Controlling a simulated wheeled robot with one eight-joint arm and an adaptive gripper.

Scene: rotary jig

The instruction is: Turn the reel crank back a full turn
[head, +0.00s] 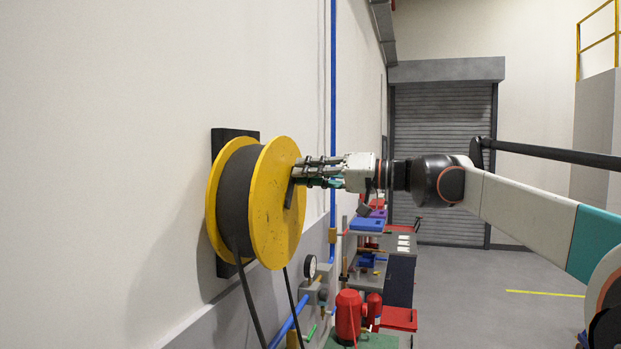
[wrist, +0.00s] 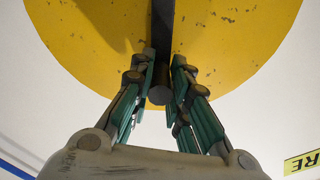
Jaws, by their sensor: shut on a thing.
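The reel (head: 268,225) is mounted on the wall in the left half of the head view, with yellow flanges and dark cable wound between them. Its near flange fills the top of the wrist view (wrist: 90,40). A dark crank arm (wrist: 162,30) lies across the flange, and its round handle (wrist: 159,95) points toward the wrist camera. My gripper (wrist: 164,75) has its fingers on both sides of the handle and is shut on it. In the head view, my gripper (head: 301,171) reaches the flange from the right and partly hides the crank (head: 289,194).
Cable strands (head: 251,305) hang below the reel. A blue pipe (head: 333,110) runs up the wall behind my gripper. Below are a gauge (head: 311,266), red equipment (head: 349,315) and a bench with blue bins (head: 366,224). The floor at right (head: 470,290) is clear.

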